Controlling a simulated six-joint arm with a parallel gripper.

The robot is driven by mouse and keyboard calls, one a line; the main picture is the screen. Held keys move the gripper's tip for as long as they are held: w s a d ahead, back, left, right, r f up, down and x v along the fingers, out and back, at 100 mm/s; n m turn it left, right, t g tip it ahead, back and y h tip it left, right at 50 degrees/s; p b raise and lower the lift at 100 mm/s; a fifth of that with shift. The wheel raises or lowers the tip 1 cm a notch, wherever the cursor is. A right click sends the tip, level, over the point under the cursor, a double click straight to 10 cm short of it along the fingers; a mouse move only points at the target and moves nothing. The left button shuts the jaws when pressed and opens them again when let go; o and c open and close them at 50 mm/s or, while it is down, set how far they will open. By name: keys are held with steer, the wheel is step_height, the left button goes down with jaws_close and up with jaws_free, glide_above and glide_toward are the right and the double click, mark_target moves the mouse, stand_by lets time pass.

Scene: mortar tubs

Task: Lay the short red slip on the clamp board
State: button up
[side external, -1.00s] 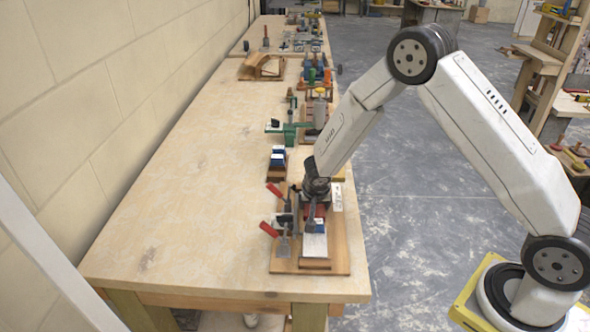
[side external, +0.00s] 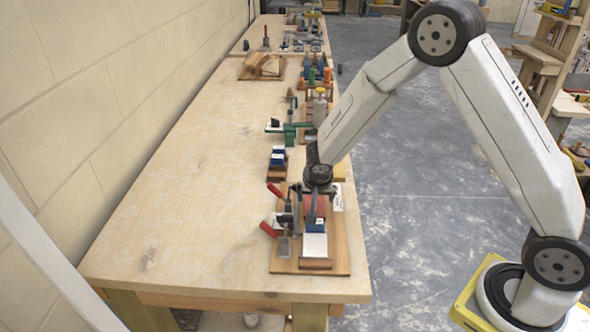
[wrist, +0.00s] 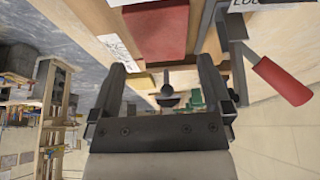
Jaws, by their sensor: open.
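The red slip (side external: 315,206) lies on the wooden clamp board (side external: 341,258), behind a blue piece (side external: 315,226) and a pale metal-coloured block (side external: 314,246). In the wrist view the red slip (wrist: 160,32) lies flat, beyond my fingertips. My gripper (side external: 314,194) is just above the far part of the board. In the wrist view my gripper (wrist: 163,72) is open, with nothing held between its fingers. My wrist and fingers partly hide the far end of the slip in the side view.
Clamps with red handles (side external: 269,229) stand along the board's left side; one red handle (wrist: 280,80) shows close in the wrist view. A small rack with blue and white pieces (side external: 277,158) and a green tool (side external: 289,129) are behind. The bench's left part is clear.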

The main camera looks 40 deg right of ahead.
steer(key=v, duration=0.7)
steer(key=shift+r, duration=0.15)
steer(key=shift+a, duration=0.1)
stand_by(0.3)
steer(key=shift+s, duration=0.15)
steer(key=s+r+n+y, duration=0.3)
steer(key=s+n, duration=0.6)
steer(key=s, duration=0.7)
steer(key=shift+s+g, duration=0.3)
steer(key=shift+s, duration=0.1)
